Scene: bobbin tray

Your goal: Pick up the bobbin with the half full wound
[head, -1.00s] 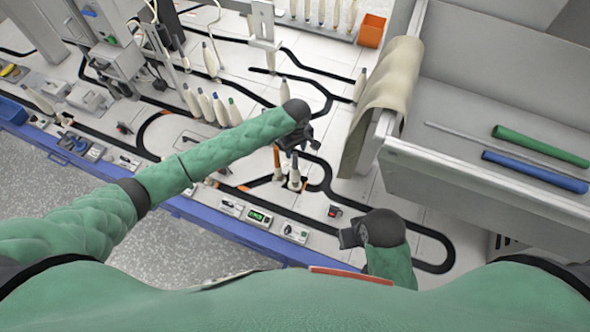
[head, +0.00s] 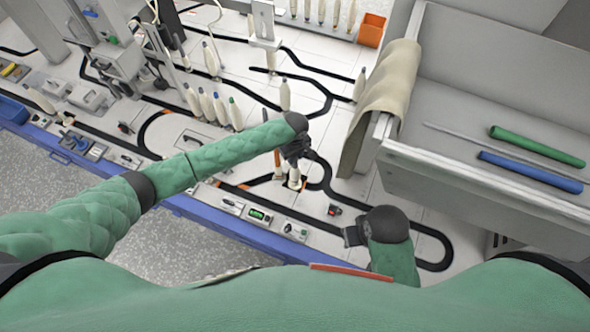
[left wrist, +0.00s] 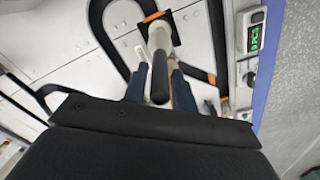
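My left gripper (head: 297,152) points down over a pale bobbin (head: 294,180) standing on the white table. In the left wrist view this bobbin (left wrist: 159,38), with a dark tip, stands between the two fingers of the left gripper (left wrist: 160,88). The fingers are apart, with a gap beside the tip. Its lower end is by an orange-marked dark patch. A bobbin with a bare brown upper part and pale lower part (head: 278,173) stands just left of it in the head view. How full each is wound is hard to tell. My right gripper (head: 352,237) is low at the right, its fingers unclear.
Several pale bobbins (head: 207,106) stand in a row further left, and another (head: 285,96) stands behind the left gripper. A grey bin (head: 470,180) with a draped cloth (head: 383,92) rises at the right. Small devices (head: 258,216) line the blue front edge.

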